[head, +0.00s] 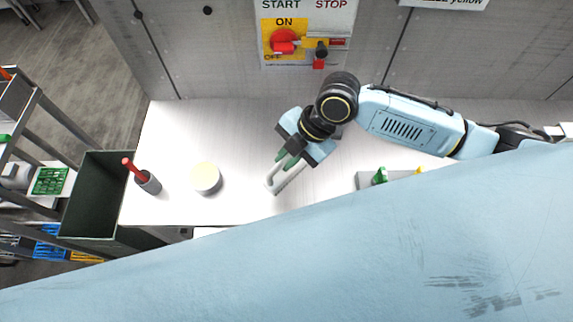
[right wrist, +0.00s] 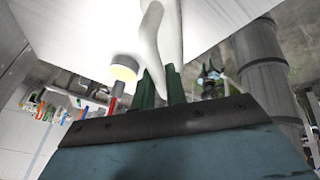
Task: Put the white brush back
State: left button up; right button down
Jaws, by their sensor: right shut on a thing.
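My right gripper (head: 285,160) is over the white table, its green fingers shut on the white brush (head: 281,180). The brush hangs at a slant below the fingers; I cannot tell if its end touches the table. In the right wrist view the pale brush (right wrist: 158,40) shows large between the green fingertips (right wrist: 161,86). A grey holder (head: 366,181) with green and yellow pieces at it stands to the right, partly hidden. My left gripper is not in view.
A dark green bin (head: 88,205) is beyond the left edge. A large light-blue surface hides the near side.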

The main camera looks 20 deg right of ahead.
jog(key=shift+f, duration=2.15)
jog(key=c, duration=1.4)
grip_release()
jog(key=v, duration=1.2)
